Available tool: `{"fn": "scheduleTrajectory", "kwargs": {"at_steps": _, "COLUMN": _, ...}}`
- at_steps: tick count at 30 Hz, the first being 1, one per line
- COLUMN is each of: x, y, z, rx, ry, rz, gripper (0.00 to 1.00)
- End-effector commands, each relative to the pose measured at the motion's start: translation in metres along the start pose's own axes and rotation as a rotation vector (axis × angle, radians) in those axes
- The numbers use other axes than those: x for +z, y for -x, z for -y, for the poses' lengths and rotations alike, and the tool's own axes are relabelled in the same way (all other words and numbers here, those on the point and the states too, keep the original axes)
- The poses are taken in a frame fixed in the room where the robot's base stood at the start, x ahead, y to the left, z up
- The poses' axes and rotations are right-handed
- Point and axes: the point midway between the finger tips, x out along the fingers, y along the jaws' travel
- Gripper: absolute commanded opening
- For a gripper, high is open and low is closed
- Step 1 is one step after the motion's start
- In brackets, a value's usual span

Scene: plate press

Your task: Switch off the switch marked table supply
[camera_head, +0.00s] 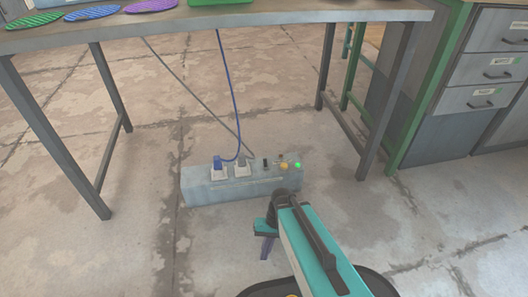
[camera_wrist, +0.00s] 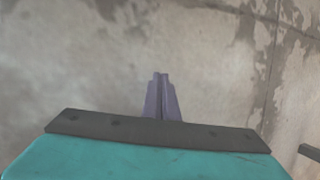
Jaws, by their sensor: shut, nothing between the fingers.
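A grey supply box (camera_head: 225,193) lies on the floor below the table. A small dark part (camera_head: 265,162), which may be a switch, stands on its top, right of the plugs. No marking is readable, so I cannot tell which is table supply. My gripper (camera_head: 265,250) is in front of the box, toward me, apart from it. In the wrist view my gripper (camera_wrist: 160,90) is shut and empty over bare floor.
A blue plug (camera_head: 217,163) and a grey plug (camera_head: 241,163) sit in the box, with cables rising to the table (camera_head: 260,15). Table legs stand on both sides. A drawer cabinet (camera_head: 485,75) is at the right. The floor around the box is clear.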

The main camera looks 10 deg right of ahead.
Motion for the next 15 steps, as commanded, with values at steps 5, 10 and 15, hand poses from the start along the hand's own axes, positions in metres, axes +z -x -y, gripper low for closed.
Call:
{"fn": "scheduleTrajectory", "kwargs": {"at_steps": 5, "x": -0.028, "y": 0.056, "z": -0.016, "rx": 0.133, "ry": 0.043, "rz": -0.128, "gripper": 0.00}}
{"fn": "scheduleTrajectory", "kwargs": {"at_steps": 10, "x": -0.034, "y": 0.090, "z": -0.024, "rx": 0.207, "ry": 0.064, "rz": -0.180, "gripper": 0.00}}
{"fn": "scheduleTrajectory", "kwargs": {"at_steps": 15, "x": -0.027, "y": 0.114, "z": -0.027, "rx": 0.247, "ry": 0.074, "rz": -0.193, "gripper": 0.00}}
